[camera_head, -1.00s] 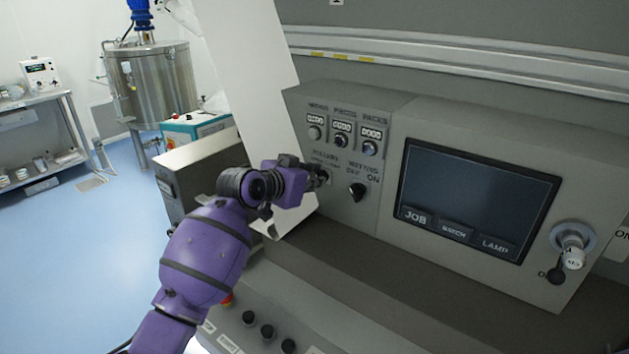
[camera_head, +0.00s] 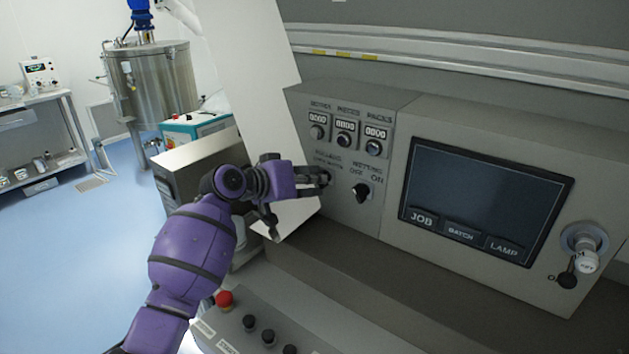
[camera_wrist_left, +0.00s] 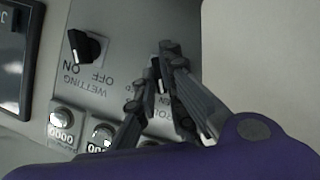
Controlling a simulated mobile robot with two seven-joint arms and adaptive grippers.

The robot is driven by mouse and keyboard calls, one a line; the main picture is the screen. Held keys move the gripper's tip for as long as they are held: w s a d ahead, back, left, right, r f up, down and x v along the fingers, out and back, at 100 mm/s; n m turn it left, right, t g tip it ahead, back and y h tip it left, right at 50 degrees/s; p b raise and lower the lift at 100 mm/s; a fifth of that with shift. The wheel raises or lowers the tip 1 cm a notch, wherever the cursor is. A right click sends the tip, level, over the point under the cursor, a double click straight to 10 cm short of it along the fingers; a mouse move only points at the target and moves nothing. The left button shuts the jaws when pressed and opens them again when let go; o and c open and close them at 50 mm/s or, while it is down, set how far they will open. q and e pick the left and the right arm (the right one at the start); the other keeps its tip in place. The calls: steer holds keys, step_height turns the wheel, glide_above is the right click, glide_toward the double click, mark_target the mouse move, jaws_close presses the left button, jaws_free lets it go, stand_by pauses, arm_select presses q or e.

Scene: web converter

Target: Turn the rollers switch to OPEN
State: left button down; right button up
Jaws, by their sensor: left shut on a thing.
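The rollers switch sits on the grey control panel (camera_head: 340,215) under the small ROLLERS label, left of the wetting switch (camera_head: 362,192). My left gripper (camera_head: 324,179) is at the rollers switch, shut on it, and its fingers hide most of the knob in the head view. In the left wrist view my left gripper (camera_wrist_left: 162,68) has its fingertips close around the dark knob, and the printing beside it is upside down and partly covered. I cannot read which way the knob points. My right gripper is not in view.
The black wetting switch also shows in the left wrist view (camera_wrist_left: 85,45), close beside the fingers. Counters with knobs (camera_head: 345,134) are above. A dark screen (camera_head: 485,200) is to the right. A red button (camera_head: 224,299) is below. A white sheet (camera_head: 248,90) rises behind my gripper.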

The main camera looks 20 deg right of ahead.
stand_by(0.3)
arm_select(q)
steer(key=c, duration=1.8)
jaws_free()
steer(key=shift+c, duration=0.2)
steer(key=v, duration=1.2)
